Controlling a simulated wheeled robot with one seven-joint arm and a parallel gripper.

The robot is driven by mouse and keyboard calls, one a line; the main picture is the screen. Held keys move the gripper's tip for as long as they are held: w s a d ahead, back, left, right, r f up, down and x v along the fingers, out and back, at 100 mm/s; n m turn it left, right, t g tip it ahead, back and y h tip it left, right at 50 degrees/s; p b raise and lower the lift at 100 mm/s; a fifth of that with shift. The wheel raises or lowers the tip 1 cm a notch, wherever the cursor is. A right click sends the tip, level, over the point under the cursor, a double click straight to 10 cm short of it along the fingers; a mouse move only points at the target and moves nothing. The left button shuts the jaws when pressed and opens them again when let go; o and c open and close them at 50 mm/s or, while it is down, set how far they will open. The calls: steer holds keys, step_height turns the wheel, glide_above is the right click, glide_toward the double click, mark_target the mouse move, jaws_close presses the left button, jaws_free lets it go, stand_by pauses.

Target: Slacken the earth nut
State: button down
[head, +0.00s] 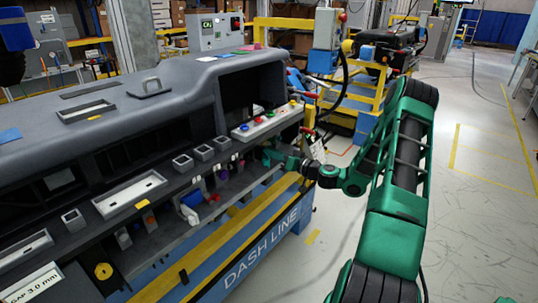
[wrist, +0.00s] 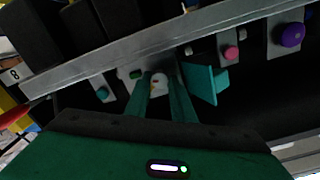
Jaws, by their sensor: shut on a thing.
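In the head view my gripper (head: 272,156) is at the right end of the dashboard module (head: 160,82), at the lower shelf. The nut cannot be made out there.
The grey rail (wrist: 120,66) runs close above. Open floor (head: 470,190) lies right of the module.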

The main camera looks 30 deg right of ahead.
steer(key=shift+f+n, duration=0.2)
steer(key=shift+n, duration=0.2)
steer(key=c, duration=1.8)
jaws_free()
steer(key=shift+r, duration=0.1)
steer(key=shift+s, duration=0.1)
steer(key=v, duration=1)
steer(key=shift+s, duration=0.25)
steer(key=shift+d, duration=0.15)
